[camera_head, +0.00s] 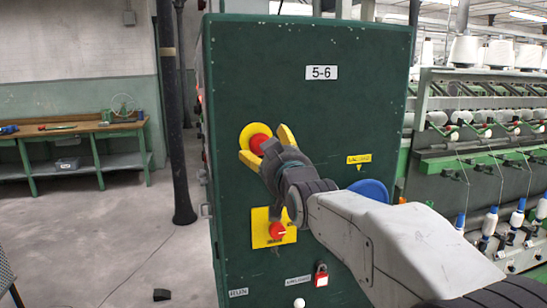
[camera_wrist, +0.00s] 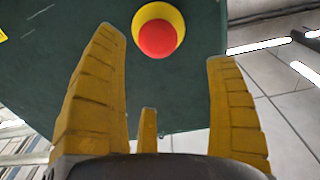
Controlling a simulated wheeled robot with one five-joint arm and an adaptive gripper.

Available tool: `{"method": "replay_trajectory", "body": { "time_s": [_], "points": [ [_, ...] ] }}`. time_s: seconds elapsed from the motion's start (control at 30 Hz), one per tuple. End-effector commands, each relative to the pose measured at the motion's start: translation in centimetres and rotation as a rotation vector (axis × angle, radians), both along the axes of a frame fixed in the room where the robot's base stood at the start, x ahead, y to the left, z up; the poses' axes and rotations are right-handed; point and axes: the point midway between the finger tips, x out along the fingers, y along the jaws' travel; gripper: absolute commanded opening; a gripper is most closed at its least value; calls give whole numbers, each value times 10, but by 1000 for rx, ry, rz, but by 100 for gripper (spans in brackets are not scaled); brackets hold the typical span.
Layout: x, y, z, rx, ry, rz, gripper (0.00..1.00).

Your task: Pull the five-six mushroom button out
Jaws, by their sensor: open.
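The five-six mushroom button (camera_head: 260,143) is a red round head on a yellow disc, on the upper part of the green cabinet front (camera_head: 345,110) under a "5-6" label (camera_head: 321,72). In the wrist view the red button (camera_wrist: 157,38) is near the top, beyond the fingertips and between their lines. My gripper (camera_head: 266,144) has yellow fingers, spread apart and empty. In the head view its fingers partly overlap the button's lower edge. In the wrist view my gripper (camera_wrist: 168,50) shows no contact with the button.
Below is a red rotary switch (camera_head: 277,231) on a yellow plate. A red padlock (camera_head: 321,275) hangs at the cabinet's lower part, near a white knob (camera_head: 299,303). Spinning frames (camera_head: 490,140) stand right; a workbench (camera_head: 75,130) stands left across open floor.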

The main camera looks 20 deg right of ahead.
Motion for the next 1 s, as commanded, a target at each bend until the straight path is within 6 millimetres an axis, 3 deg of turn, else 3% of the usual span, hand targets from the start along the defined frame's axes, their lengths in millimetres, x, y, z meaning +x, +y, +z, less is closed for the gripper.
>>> {"method": "replay_trajectory", "body": {
  "time_s": [0.3, 0.77, 0.87, 1.0],
  "points": [
    [-26, 0, 0, 0, -1, 0, 80],
    [-28, 0, 0, 0, 1, 0, 80],
    [-28, 0, -7, 0, 31, 0, 80],
    [-31, 0, -38, -1, 161, 0, 80]
  ]
}}
